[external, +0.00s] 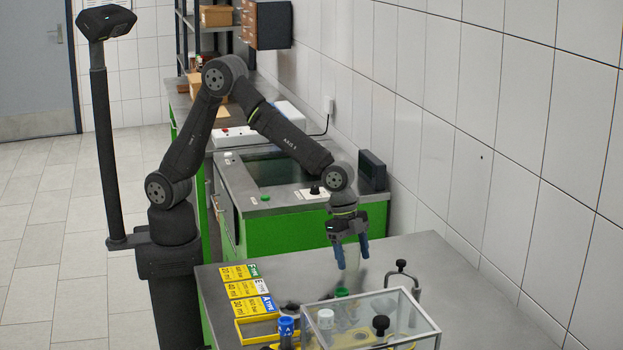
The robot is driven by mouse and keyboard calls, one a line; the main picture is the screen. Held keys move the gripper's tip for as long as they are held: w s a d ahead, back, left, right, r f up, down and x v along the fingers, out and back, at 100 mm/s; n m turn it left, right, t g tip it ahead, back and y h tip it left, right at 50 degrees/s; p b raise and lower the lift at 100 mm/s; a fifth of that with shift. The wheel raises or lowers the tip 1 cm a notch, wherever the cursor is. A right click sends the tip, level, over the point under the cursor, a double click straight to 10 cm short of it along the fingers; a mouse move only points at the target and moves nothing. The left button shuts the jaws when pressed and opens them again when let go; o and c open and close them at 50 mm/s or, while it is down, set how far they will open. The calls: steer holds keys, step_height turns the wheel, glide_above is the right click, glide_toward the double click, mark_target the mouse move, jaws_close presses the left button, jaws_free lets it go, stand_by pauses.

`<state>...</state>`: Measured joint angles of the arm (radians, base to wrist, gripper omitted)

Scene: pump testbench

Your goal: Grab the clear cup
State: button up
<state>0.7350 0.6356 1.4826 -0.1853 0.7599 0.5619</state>
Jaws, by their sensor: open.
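My gripper (352,261) points down over the back of the steel table, with its two blue fingers apart. A faint see-through shape, which looks like the clear cup (351,251), shows between or just behind the fingers. Its outline is hard to make out, and I cannot tell whether the fingers touch it.
A green cap (342,292) is in front of my gripper. A black-knobbed clamp (401,265) stands right. A tiled wall borders the right.

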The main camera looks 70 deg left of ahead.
steer(key=shift+c, duration=0.5)
steer(key=c, duration=1)
steer(key=shift+o, duration=0.2)
